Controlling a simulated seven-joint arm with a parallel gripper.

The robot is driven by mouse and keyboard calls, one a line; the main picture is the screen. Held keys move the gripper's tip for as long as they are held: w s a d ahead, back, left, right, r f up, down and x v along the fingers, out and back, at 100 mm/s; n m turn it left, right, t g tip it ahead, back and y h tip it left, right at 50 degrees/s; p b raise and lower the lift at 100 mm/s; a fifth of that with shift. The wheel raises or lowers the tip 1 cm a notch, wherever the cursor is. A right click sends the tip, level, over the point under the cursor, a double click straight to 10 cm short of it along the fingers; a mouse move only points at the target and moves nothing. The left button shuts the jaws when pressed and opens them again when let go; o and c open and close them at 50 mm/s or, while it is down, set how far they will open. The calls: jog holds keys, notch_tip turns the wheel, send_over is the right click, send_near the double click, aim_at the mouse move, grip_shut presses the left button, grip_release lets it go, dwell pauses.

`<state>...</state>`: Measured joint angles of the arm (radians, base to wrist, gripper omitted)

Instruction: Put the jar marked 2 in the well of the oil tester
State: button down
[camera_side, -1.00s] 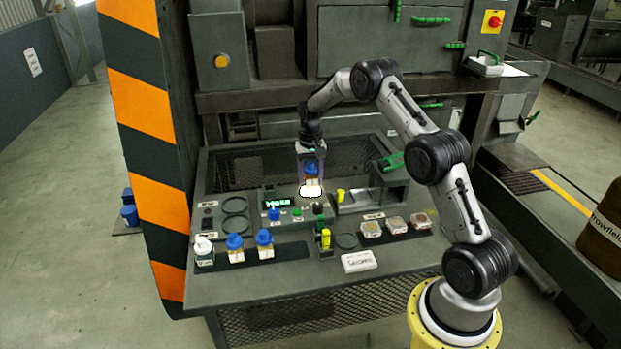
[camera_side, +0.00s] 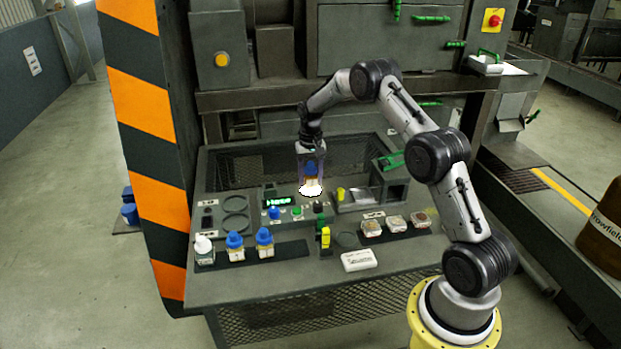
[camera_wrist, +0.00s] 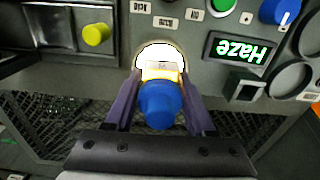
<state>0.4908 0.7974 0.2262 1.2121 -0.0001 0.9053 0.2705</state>
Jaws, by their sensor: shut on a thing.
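A jar with a blue cap (camera_wrist: 160,103) and an amber body is held upright in my gripper (camera_wrist: 158,84). It also shows in the side view (camera_side: 311,170). The fingers are shut on it from both sides. Its label is too small to read for sure. The well of the oil tester (camera_side: 311,190) glows white directly at the jar's lower end; it also shows in the wrist view (camera_wrist: 160,52). The jar's base overlaps the glow, and I cannot tell whether it is inside the well or just above it. The tester's display (camera_wrist: 241,51) reads "Haze".
A white-capped bottle (camera_side: 204,250) and two blue-capped jars (camera_side: 236,246) (camera_side: 265,243) stand on a dark strip at front left. Several small sample dishes (camera_side: 396,222) sit at right. A yellow knob (camera_wrist: 96,34) and panel buttons (camera_side: 297,211) surround the well.

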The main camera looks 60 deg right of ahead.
aim_at(310, 163)
jog(key=shift+f, duration=0.6)
dwell(1.2)
jog(key=shift+c, duration=0.8)
grip_release()
jog(key=c, duration=0.3)
jog(key=shift+o, duration=1.3)
jog(key=shift+r, duration=4.5)
jog(key=shift+a, duration=0.1)
